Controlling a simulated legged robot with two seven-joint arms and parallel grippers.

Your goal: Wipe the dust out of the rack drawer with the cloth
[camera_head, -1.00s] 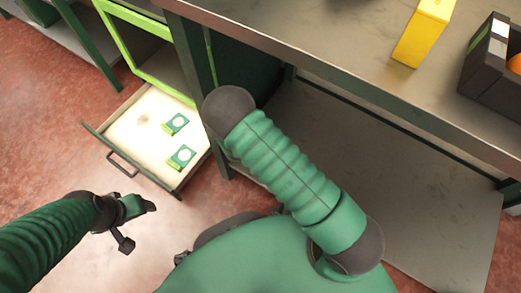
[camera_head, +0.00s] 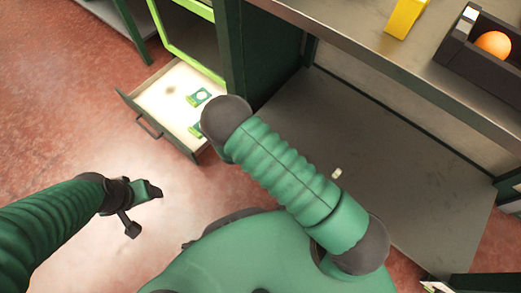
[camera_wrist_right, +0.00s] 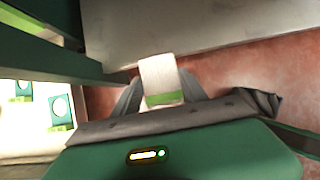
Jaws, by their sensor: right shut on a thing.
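The rack drawer (camera_head: 151,117) is pulled out at the upper left, with a pale floor and a dark handle. A faint dark smudge of dust (camera_head: 170,89) lies on its floor. Two green-and-white pieces (camera_head: 200,97) lie inside, one partly covered by my right arm. In the right wrist view, my right gripper (camera_wrist_right: 160,92) is shut on a white cloth (camera_wrist_right: 159,75) with a green band. The drawer floor (camera_wrist_right: 25,130) shows there at the left, apart from the cloth. My right gripper is hidden in the head view. My left gripper (camera_head: 143,208) is open and empty, left of my body.
A bright green frame (camera_head: 186,45) stands above the drawer. A metal worktop (camera_head: 350,30) on the right carries a yellow box (camera_head: 406,17) and a dark crate (camera_head: 485,75) holding an orange (camera_head: 493,44). A small pale object (camera_head: 337,173) shows over the lower shelf (camera_head: 400,190).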

